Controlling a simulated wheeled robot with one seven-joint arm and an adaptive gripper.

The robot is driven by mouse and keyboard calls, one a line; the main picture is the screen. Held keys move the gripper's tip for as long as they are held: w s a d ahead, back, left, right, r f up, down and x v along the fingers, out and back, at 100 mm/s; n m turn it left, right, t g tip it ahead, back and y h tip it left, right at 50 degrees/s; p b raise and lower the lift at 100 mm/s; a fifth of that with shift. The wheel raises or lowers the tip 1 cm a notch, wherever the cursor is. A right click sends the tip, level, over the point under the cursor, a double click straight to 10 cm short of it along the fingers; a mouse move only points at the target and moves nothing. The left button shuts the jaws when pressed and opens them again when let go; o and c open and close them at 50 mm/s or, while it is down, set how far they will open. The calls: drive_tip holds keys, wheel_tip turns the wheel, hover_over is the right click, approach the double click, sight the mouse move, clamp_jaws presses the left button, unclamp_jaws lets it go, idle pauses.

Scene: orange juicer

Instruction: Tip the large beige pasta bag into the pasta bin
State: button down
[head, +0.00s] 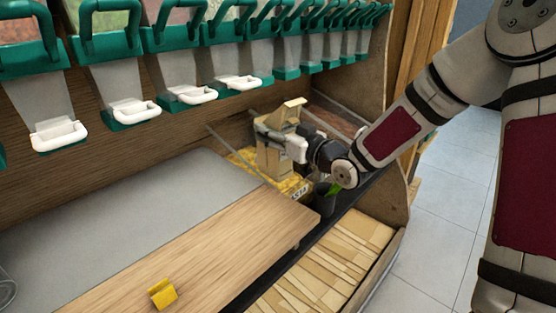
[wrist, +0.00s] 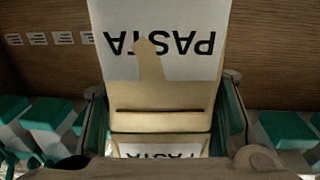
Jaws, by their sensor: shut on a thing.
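The large beige pasta bag (head: 272,158) stands roughly upright in the head view, its flap raised at the top. My gripper (head: 268,134) is shut on it from the right. In the wrist view the bag (wrist: 160,95) fills the middle between my two fingers, and its PASTA label reads upside down. A second PASTA label shows low in the wrist view; I cannot tell what it belongs to. The pasta bin (head: 302,193) lies under and around the bag's lower end, with yellow pasta in it. Whether the bag touches the bin is hidden.
A wooden board (head: 235,245) and a grey sheet (head: 130,215) lie in front and to the left. A yellow clip-like piece (head: 162,293) sits on the board. Green-topped dispensers (head: 180,60) line the back wall. A wooden side panel (head: 395,200) stands at the right.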

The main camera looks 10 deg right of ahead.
drive_tip(key=p+v, duration=0.1)
drive_tip(key=v, duration=0.7)
drive_tip(key=shift+w+d+p, duration=0.25)
drive_tip(key=shift+d+p, duration=0.05)
drive_tip(key=shift+p, duration=0.05)
idle(0.4)
